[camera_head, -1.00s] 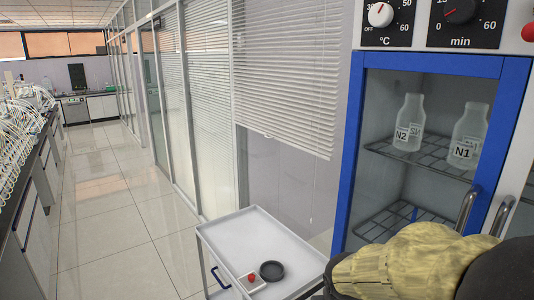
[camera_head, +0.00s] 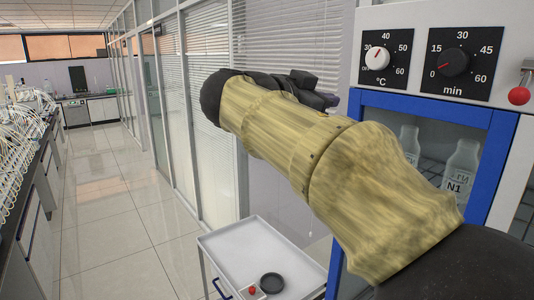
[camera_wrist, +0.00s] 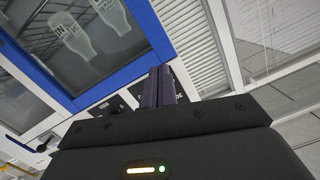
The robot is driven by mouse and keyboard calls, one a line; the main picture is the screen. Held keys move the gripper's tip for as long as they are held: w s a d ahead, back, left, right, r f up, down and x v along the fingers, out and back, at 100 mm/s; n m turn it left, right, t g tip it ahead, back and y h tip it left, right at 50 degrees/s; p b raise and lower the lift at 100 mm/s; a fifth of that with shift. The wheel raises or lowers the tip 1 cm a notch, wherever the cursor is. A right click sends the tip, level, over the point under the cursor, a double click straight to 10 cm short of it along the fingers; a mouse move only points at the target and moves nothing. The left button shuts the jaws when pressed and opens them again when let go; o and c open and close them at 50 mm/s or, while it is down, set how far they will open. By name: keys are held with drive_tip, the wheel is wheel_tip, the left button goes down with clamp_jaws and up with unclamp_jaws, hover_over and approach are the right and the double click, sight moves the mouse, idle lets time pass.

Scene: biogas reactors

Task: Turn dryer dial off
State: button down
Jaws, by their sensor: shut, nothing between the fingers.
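The dryer's °C dial (camera_head: 377,58) has a white knob on a black plate, with its red mark pointing roughly up and away from the lower-left end of the scale. The min dial (camera_head: 454,63) beside it has a black knob with its red mark at 0. My gripper (camera_head: 328,100) is raised to the left of the dial panel, partly hidden behind my wrist, and apart from both knobs. In the wrist view its dark fingers (camera_wrist: 158,88) are together and empty. They overlap the black dial plates there, and the knobs cannot be made out.
The dryer's blue-framed glass door (camera_head: 430,108) is below the dials, with bottles (camera_head: 461,167) inside. A red ball-ended lever (camera_head: 519,95) sits right of the dials. A white cart (camera_head: 235,249) with a black dish (camera_head: 271,283) stands low at left. The aisle floor is clear.

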sight(377, 59)
drive_tip(key=r+m, duration=0.1)
drive_tip(key=s+r+m+h, duration=0.1)
drive_tip(key=r, duration=0.1)
drive_tip(key=s+r+m, duration=0.1)
drive_tip(key=r, duration=0.1)
drive_tip(key=shift+s+a+r+h, duration=0.1)
drive_tip(key=shift+a+r+h, duration=0.15)
drive_tip(key=shift+a+h, duration=0.05)
drive_tip(key=shift+s, duration=0.1)
drive_tip(key=shift+p+x, duration=1)
drive_tip(key=shift+x, duration=2.6)
drive_tip(key=shift+s+d+r+b, duration=0.15)
drive_tip(key=shift+r+b, duration=0.05)
drive_tip(key=shift+b, duration=0.15)
